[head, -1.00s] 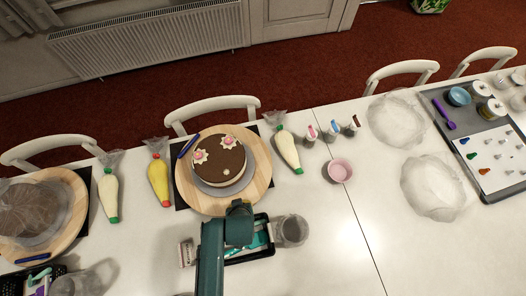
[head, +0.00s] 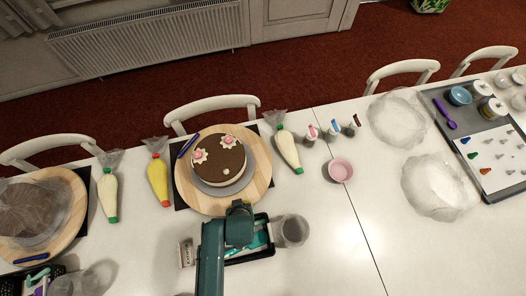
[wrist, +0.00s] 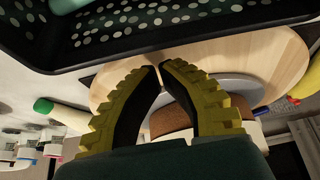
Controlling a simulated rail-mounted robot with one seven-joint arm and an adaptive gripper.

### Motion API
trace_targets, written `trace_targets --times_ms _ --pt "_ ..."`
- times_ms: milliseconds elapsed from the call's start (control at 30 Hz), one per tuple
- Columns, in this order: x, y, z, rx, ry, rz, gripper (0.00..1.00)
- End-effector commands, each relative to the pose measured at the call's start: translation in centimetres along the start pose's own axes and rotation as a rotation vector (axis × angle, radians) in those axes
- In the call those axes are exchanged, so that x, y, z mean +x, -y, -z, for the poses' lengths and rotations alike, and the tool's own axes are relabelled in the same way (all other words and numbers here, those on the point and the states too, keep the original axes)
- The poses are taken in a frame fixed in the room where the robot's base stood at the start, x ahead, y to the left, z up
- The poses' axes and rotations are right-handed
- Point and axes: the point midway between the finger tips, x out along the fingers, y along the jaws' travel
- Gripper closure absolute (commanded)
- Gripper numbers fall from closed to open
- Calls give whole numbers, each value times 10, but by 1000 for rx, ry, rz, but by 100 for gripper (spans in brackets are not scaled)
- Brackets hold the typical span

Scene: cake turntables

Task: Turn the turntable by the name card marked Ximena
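A round wooden turntable (head: 260,185) stands at the middle of the table, bearing a brown-topped cake (head: 222,160) on a grey plate. A small white card (head: 186,254) stands at its near left; its lettering is too small to read. A second wooden turntable (head: 72,222) is at the far left. My gripper hangs at the near side of the middle turntable, mostly hidden under my wrist in the head view. In the wrist view, my gripper (wrist: 160,68) has its two fingertips together with nothing between them. The turntable's wooden edge (wrist: 272,50) lies beyond the tips.
A black basket (head: 262,254) with tools sits close beside my gripper; it fills the top of the wrist view (wrist: 130,42). A clear cup (head: 292,231) stands right of it. Piping bags (head: 158,182) (head: 288,150) flank the turntable. The table's front right is clear.

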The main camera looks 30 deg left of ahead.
Motion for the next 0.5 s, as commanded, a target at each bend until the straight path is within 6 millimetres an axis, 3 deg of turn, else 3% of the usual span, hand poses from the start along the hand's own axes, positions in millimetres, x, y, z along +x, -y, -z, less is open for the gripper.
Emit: trace_targets --times_ms 500 --pt "13 2 -7 -1 0 1 100"
